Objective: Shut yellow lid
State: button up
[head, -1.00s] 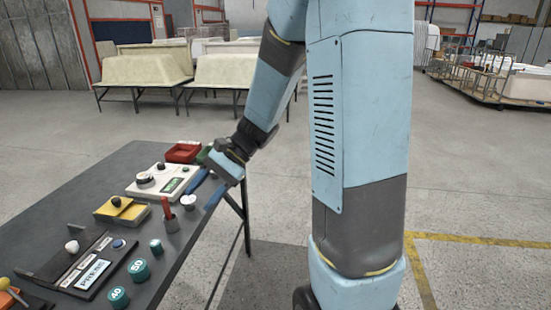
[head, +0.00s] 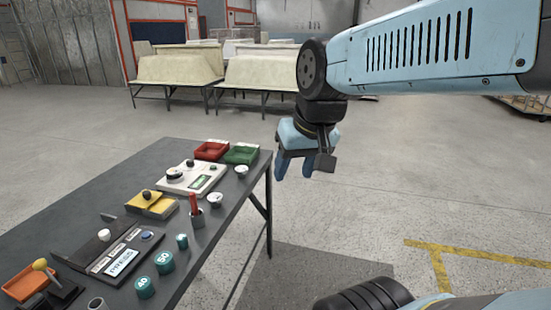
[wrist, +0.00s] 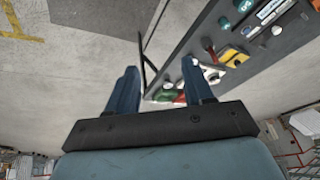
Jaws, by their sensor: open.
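The yellow lid (head: 158,207) is a small flat piece with a dark knob, on a low box on the grey table, left of the red-handled holder. It also shows in the wrist view (wrist: 233,58), right of my fingers. I cannot tell how far open it stands. My gripper (head: 295,172) hangs in the air past the table's right edge, fingers down, well apart from the lid. Its two blue fingers also show in the wrist view (wrist: 159,75), spread with nothing between them.
On the table (head: 220,236) stand a white scale-like device (head: 205,180), a red tray (head: 211,150), a green tray (head: 240,154), a holder with a red handle (head: 195,205), teal weights (head: 164,262) and a press panel (head: 122,258). Open floor lies right of the table.

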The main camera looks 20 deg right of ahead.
aim_at(146, 197)
jog(key=z, duration=0.4)
jog(key=k, duration=1.05)
jog(key=z, duration=0.7)
jog(key=i, duration=1.05)
jog(key=u, duration=0.25)
jog(key=i, duration=1.15)
jog(key=u, duration=0.95)
jog(key=i, duration=0.95)
jog(key=u, duration=0.8)
jog(key=i, duration=0.45)
jog(key=u, duration=0.35)
